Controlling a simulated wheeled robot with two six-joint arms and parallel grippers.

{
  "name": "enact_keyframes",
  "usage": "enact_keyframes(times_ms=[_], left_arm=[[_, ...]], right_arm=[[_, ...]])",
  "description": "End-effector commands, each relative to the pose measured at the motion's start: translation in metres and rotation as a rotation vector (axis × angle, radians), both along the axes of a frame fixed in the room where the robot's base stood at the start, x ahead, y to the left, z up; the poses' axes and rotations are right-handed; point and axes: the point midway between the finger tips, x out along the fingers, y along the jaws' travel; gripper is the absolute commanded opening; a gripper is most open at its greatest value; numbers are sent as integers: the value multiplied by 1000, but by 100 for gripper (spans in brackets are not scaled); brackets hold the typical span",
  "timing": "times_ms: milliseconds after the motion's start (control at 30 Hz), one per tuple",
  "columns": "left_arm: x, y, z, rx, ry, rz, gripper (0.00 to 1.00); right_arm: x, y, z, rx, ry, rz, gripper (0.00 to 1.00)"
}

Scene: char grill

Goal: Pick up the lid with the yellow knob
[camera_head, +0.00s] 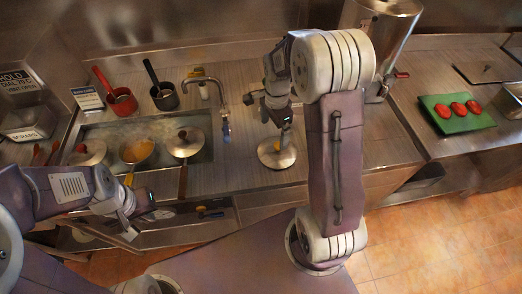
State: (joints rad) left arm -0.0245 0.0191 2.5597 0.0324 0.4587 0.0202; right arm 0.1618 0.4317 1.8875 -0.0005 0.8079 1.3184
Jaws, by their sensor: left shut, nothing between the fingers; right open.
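A round steel lid (272,158) with a yellowish knob lies on the counter, right of the sink basin. My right gripper (272,117) is open, pointing down above the far side of the lid. Its fingers look apart from the knob, though the exact gap is hard to judge. My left gripper (134,218) is shut and empty, low in front of the counter at the left, well away from the lid.
A basin (213,150) left of the lid holds several pans. Behind it are a red pot (121,101), a dark pot (165,98) and a faucet (215,83). A large steel pot (385,30) stands at the back. A green board (440,122) with red slices is at right.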

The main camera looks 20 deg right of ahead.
Motion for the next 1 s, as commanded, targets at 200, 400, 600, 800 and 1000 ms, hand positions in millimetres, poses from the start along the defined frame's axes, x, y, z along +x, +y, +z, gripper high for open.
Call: enact_keyframes(times_ms=[200, 400, 600, 800, 1000], left_arm=[[0, 0, 0, 0, 1, 0, 0], [0, 0, 4, 0, 0, 0, 0], [0, 0, 6, 0, 0, 0, 0], [0, 0, 14, 0, 0, 0, 0], [0, 0, 14, 0, 0, 0, 0]], right_arm=[[-4, -5, -10, 4, 17, -15, 100], [-4, -5, -39, 3, 18, -13, 100], [-4, -5, -49, 3, 16, -13, 100], [-3, -5, -85, 3, 19, -13, 100], [-2, -6, -97, 3, 14, -13, 100]])
